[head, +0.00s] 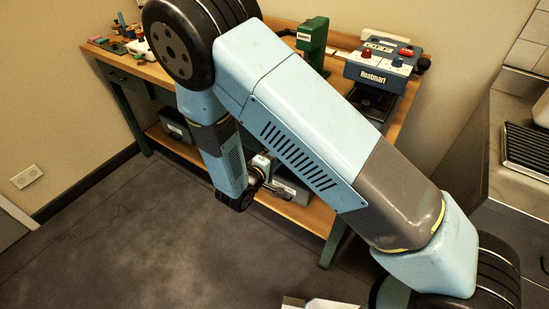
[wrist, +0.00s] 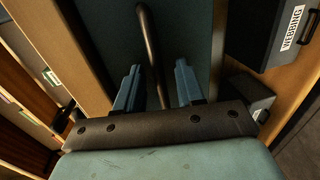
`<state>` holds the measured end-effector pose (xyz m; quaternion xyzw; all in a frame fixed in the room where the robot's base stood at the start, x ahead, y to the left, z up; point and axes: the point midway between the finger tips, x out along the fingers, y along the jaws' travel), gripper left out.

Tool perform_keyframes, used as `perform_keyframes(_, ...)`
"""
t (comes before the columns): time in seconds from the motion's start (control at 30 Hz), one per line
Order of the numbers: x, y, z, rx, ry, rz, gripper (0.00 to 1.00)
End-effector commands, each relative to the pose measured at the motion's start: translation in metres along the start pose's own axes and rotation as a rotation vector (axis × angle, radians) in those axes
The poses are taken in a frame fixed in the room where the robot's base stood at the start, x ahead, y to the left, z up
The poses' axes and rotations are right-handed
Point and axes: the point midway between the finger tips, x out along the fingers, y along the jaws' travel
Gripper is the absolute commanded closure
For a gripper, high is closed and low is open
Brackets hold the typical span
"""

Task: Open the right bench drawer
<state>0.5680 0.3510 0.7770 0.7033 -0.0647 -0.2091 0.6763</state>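The right bench drawer's blue-green front (wrist: 108,35) fills the upper middle of the wrist view. Its dark bar handle (wrist: 149,45) runs lengthwise down the picture between the two fingers of my gripper (wrist: 157,78). The fingers are apart, one on each side of the bar, with a visible gap on both sides. I cannot tell how deep the bar sits between them. In the head view my arm hides this drawer and my fingers. The wooden-topped bench (head: 412,112) stands against the wall, and its left drawer (head: 118,77) looks shut.
A blue heat press (head: 378,72) and a green press (head: 312,40) stand on the bench. Grey bins sit on the lower shelf, one labelled webbing (wrist: 268,30). A counter (head: 515,115) stands at the right. The floor (head: 140,240) before the bench is clear.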

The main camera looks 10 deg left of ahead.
Motion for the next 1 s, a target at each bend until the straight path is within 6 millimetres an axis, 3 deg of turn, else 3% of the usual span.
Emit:
perform_keyframes(0.07, -0.0001, 0.0001, 0.0, 0.0, 0.0, 0.0, 0.62)
perform_keyframes(0.47, -0.0003, 0.0, 0.0001, 0.0, 0.0, 0.0, 1.0)
perform_keyframes(1.0, -0.0033, -0.0013, -0.004, -0.002, 0.003, -0.002, 1.0)
